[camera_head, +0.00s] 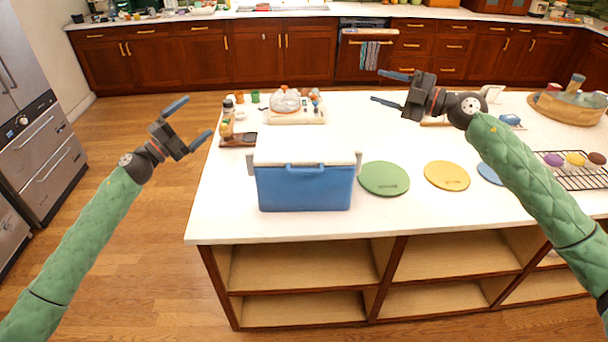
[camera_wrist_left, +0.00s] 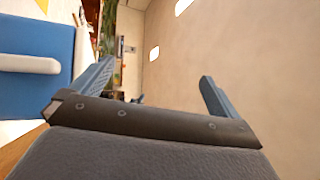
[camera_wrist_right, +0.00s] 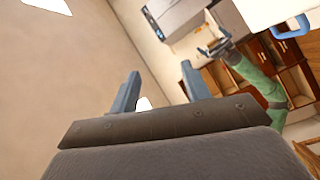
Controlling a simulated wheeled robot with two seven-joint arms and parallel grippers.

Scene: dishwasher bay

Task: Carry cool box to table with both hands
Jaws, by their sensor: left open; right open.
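The cool box (camera_head: 304,188), blue with a white lid, stands upright on the white island counter (camera_head: 400,222) near its front left. A blue handle shows on its front, and light grey parts stick out at its two sides. It also shows at the left of the left wrist view (camera_wrist_left: 36,66). My left gripper (camera_head: 194,119) is open and empty, left of the box and apart from it. My right gripper (camera_head: 374,87) is open and empty, above the counter, to the right of the box and further back. No separate table is clearly seen.
Green (camera_head: 384,178) and yellow (camera_head: 447,175) round mats lie right of the box. A tray (camera_head: 294,116) with items and small bottles stand behind it. A wire rack (camera_head: 575,178) and a basket (camera_head: 570,108) are at the right. Open wooden floor (camera_head: 150,230) lies left of the island.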

